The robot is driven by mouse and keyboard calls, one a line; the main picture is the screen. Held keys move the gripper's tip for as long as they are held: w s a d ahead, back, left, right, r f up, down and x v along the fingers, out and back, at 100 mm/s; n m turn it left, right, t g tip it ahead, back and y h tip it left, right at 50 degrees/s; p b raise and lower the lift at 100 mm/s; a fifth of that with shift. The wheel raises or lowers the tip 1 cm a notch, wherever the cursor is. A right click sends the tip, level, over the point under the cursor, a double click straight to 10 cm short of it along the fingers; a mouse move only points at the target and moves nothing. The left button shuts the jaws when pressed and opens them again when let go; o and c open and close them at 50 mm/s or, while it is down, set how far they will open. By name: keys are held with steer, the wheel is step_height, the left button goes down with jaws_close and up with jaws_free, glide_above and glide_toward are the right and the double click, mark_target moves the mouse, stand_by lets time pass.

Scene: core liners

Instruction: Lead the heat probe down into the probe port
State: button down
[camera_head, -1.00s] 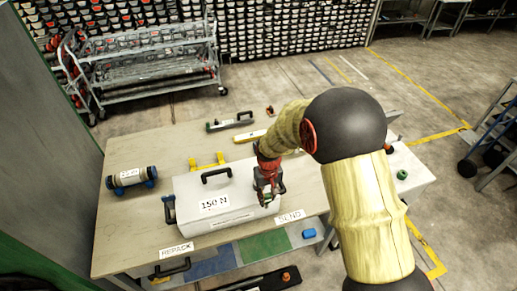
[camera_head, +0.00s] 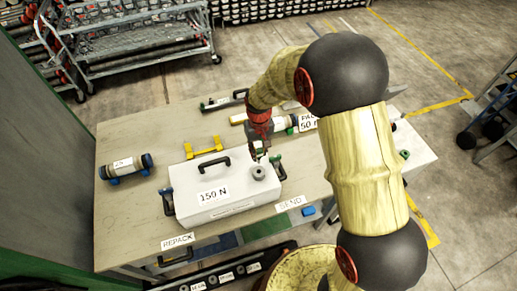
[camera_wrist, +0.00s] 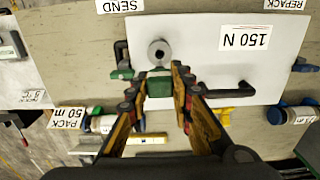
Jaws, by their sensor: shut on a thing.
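The probe port is a grey round collar (camera_head: 258,172) with a dark hole, on the right part of the top of a white box (camera_head: 235,204) labelled 150 N. The wrist view also shows the collar (camera_wrist: 159,52). My gripper (camera_wrist: 163,74) is shut on a green block (camera_wrist: 159,87), which I take to be the heat probe's grip. The block is beside the collar in the wrist view. In the head view my gripper (camera_head: 259,154) is just behind the collar, above the box's far edge. The probe's lower end is hidden, and I cannot tell its height above the box.
A black handle (camera_head: 213,163) stands on the box top. A labelled cylinder (camera_head: 127,168) lies on blue supports at left. A yellow bracket (camera_head: 203,148) is behind the box. The SEND (camera_head: 290,203) and REPACK (camera_head: 177,241) labels are at the front edge. Bare tabletop lies left of the box.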

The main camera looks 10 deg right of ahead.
steer(key=shift+w+f, duration=0.1)
steer(key=shift+w, duration=0.05)
steer(key=shift+f, duration=0.15)
steer(key=shift+f+b, duration=3.15)
steer(key=shift+f, duration=1.15)
steer(key=c, duration=1.5)
jaws_free()
step_height(320, 180, up, 12)
